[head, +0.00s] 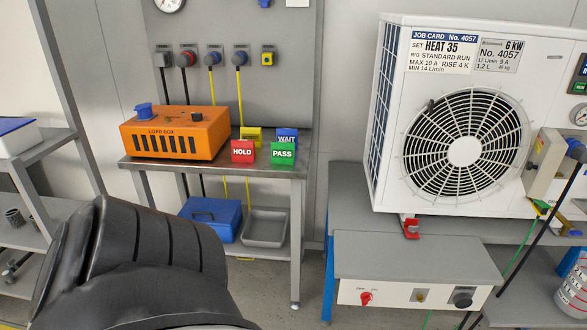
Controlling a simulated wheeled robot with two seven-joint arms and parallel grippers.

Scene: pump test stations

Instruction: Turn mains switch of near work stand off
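The near work stand (440,252) is at the right, with a grey top and a white front panel (395,294) below it. A red rotary switch (365,298) sits at the left end of that panel, with small lettering above it. The lettering and the knob's exact angle are too small to read surely. A small metal toggle (419,295) and a black socket or knob (462,298) sit further right on the panel. A black ribbed part of my arm fills the lower left. Neither gripper shows, and nothing touches the red switch.
A side table (215,167) holds an orange load box (174,132) and coloured signs. Hoses hang at the right. Floor shows between table and stand.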

